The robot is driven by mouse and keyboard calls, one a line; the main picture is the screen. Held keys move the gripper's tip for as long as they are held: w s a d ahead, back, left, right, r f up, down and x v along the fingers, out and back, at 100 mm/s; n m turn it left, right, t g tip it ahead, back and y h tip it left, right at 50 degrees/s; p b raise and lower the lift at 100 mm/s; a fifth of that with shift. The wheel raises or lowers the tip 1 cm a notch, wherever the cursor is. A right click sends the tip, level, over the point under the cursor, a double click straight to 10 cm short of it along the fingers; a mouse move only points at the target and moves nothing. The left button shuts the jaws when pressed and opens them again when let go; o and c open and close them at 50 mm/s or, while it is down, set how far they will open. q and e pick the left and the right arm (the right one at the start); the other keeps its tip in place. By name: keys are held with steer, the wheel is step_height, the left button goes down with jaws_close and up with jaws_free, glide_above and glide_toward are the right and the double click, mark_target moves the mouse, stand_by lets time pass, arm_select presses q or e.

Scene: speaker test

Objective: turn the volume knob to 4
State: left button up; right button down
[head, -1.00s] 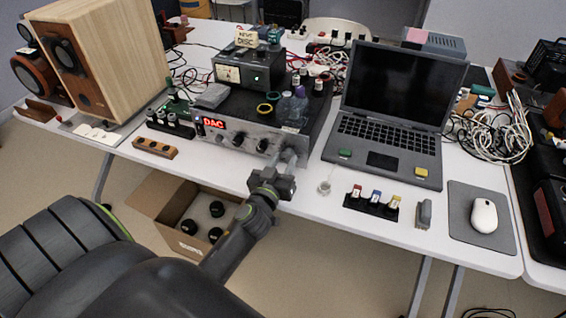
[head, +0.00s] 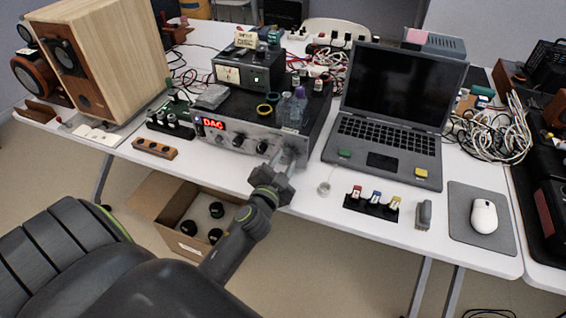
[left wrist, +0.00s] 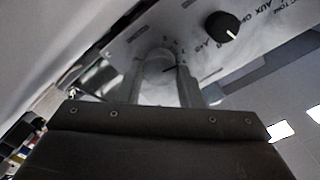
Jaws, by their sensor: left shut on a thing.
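The amplifier (head: 237,140) stands on the white table, with a red "DAC" display and a row of controls on its silver front. My left gripper (head: 284,157) reaches the right end of that front and is shut on the silver volume knob (left wrist: 157,66). In the left wrist view the fingers (left wrist: 160,80) are on both sides of the knob, against the panel. A dark line shows on the knob and small marks surround it, but the number it points at is not readable. A black selector knob (left wrist: 222,26) is beside it. My right gripper is not in view.
A laptop (head: 385,150) stands right of the amplifier. Clear bottles (head: 294,108) and tape rolls (head: 265,109) stand on top of it. A wooden speaker (head: 118,62) is at the left. A cardboard box (head: 158,197) is under the table. A black connector strip (head: 371,207) lies near the front edge.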

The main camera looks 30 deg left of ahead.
arm_select(q)
steer(key=m, duration=0.5)
steer(key=shift+m+p, duration=0.3)
steer(key=shift+p, duration=0.1)
steer(key=shift+f+m+p, duration=0.1)
steer(key=shift+m+p, duration=0.3)
steer(key=shift+m, duration=1.8)
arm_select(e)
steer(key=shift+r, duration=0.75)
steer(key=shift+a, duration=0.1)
arm_select(q)
steer(key=o, duration=1)
steer(key=shift+c, duration=0.2)
steer(key=b+v, duration=0.3)
steer(key=v, duration=1.4)
steer(key=shift+s, duration=0.25)
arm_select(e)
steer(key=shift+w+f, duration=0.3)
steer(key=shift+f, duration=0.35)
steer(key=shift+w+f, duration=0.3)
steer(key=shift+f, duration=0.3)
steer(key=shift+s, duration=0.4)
